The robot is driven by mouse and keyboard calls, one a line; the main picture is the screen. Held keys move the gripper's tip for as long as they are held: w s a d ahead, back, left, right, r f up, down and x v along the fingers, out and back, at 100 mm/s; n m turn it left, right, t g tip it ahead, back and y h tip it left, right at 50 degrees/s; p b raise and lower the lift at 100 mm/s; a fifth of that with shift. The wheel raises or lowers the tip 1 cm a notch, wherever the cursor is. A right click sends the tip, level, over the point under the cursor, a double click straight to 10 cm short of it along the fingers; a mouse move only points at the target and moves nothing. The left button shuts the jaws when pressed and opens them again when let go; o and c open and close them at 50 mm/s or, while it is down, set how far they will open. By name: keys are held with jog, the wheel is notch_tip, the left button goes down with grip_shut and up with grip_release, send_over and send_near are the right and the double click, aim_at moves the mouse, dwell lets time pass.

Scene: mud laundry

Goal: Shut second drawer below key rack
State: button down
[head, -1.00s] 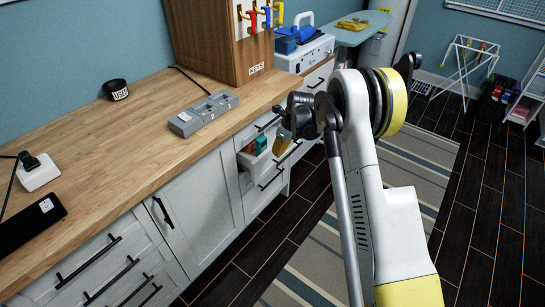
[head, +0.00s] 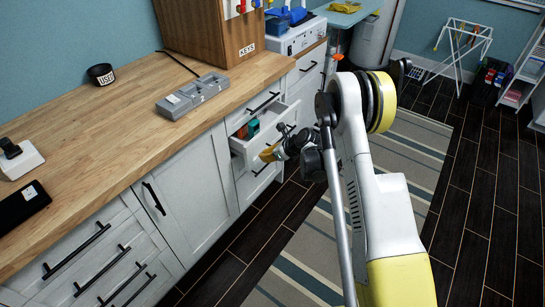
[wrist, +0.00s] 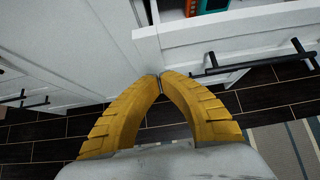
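The key rack (head: 205,35) is a wooden box marked KEYS, standing on the counter's far end. Below it, the second drawer down (head: 241,148) is pulled partly out, with teal and orange items inside. Its white front (wrist: 225,36) and black bar handle (wrist: 255,62) show in the wrist view. My gripper (head: 267,154) is low in front of the drawer, near its left end. The yellow fingers (wrist: 161,76) have their tips together, with nothing between them. The tips appear just below and left of the drawer front; I cannot tell whether they touch it.
The drawer above (head: 262,105) looks shut. A cabinet door (head: 185,190) is left of the drawer stack. Dark floor and a striped rug (head: 310,245) lie clear in front.

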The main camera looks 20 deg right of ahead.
aim_at(236, 140)
jog(key=w+a, duration=0.1)
jog(key=w+a+b, duration=0.1)
jog(key=shift+w+a+f, duration=0.2)
jog(key=shift+w+f, duration=0.1)
jog(key=shift+w, duration=0.05)
jog(key=shift+w+a+r, duration=0.1)
jog(key=shift+w+a, duration=0.1)
jog(key=shift+w, duration=0.15)
jog(key=w+a, duration=0.4)
jog(key=w, duration=0.1)
jog(key=w+a, duration=0.2)
jog(key=w, duration=0.1)
jog(key=shift+w+a, duration=0.25)
jog(key=shift+a, duration=0.05)
jog(key=shift+s+d, duration=0.1)
